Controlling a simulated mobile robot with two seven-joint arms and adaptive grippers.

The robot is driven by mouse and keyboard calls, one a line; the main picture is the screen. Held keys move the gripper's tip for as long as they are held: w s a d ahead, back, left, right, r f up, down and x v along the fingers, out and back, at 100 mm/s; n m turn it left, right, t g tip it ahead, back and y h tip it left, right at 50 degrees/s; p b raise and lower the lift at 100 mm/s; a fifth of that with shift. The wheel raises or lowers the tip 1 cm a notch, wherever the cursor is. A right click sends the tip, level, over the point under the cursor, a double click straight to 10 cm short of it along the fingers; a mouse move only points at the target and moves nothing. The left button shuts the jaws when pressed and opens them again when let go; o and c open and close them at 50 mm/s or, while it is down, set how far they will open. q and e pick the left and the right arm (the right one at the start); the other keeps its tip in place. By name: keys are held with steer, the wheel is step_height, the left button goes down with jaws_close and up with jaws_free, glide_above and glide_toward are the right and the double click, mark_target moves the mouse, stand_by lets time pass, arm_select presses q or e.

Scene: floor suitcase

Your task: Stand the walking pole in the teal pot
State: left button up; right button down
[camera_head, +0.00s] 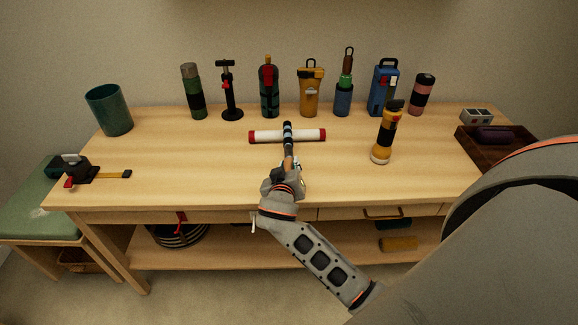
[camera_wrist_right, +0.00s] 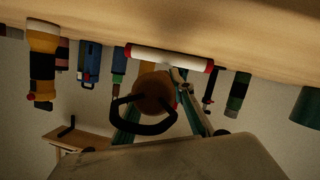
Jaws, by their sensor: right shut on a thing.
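The walking pole (camera_head: 288,147) is in my right gripper (camera_head: 284,182), above the front middle of the workbench. Its dark shaft points away from me towards the back, over a white roll. In the right wrist view the brown round handle end (camera_wrist_right: 155,92) with a black strap loop shows close up, between the fingers of my right gripper (camera_wrist_right: 160,112). The far tip of the pole is hard to make out. The teal pot (camera_head: 110,112) stands upright at the bench's back left, well apart from the pole; part of it shows in the wrist view (camera_wrist_right: 307,107). My left gripper is out of view.
The white roll with red ends (camera_head: 265,136) lies mid-bench. A yellow flashlight (camera_head: 383,138) stands to its right. Several bottles and a pump (camera_head: 230,95) line the back edge. A tape measure (camera_head: 80,170) lies front left. A dark wooden tray (camera_head: 485,148) is at right.

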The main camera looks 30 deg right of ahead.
steer(key=shift+f, duration=0.4)
steer(key=shift+f+b, duration=0.2)
steer(key=shift+b, duration=0.15)
steer(key=c, duration=1.7)
jaws_free()
